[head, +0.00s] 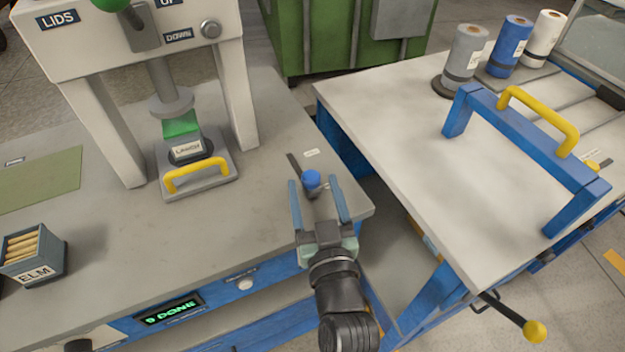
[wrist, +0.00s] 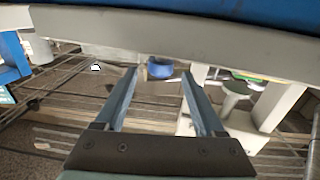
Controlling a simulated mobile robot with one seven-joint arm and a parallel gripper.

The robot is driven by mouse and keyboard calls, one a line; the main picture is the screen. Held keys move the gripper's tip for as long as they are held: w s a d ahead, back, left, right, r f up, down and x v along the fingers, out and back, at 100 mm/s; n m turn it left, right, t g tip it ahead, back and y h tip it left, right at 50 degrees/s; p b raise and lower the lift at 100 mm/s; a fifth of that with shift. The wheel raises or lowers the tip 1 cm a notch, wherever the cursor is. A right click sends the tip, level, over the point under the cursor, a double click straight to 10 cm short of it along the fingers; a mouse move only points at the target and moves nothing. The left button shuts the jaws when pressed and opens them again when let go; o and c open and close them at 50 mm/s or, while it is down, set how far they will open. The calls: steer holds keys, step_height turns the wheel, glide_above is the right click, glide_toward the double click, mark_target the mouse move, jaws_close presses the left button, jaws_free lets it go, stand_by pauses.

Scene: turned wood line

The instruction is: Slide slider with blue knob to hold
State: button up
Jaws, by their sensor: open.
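The slider's blue knob (head: 311,179) stands on the grey bench top (head: 260,215), near its right end. A dark slot (head: 294,162) runs from the knob toward the back, with a small white label (head: 311,153) beside it, too small to read. My gripper (head: 318,189) is open, with one finger on each side of the knob in the head view. In the wrist view the blue knob (wrist: 160,69) shows between and just beyond the fingertips (wrist: 158,72). I cannot tell whether either finger touches it.
A lid press (head: 165,60) with a yellow-handled plate (head: 197,176) stands to the left. An ELM box (head: 36,270) of wooden pieces sits far left. A second table (head: 420,150) with a blue frame and yellow handle (head: 538,118) is right, across a gap.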

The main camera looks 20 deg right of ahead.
steer(key=shift+x, duration=1.05)
jaws_close()
stand_by(0.7)
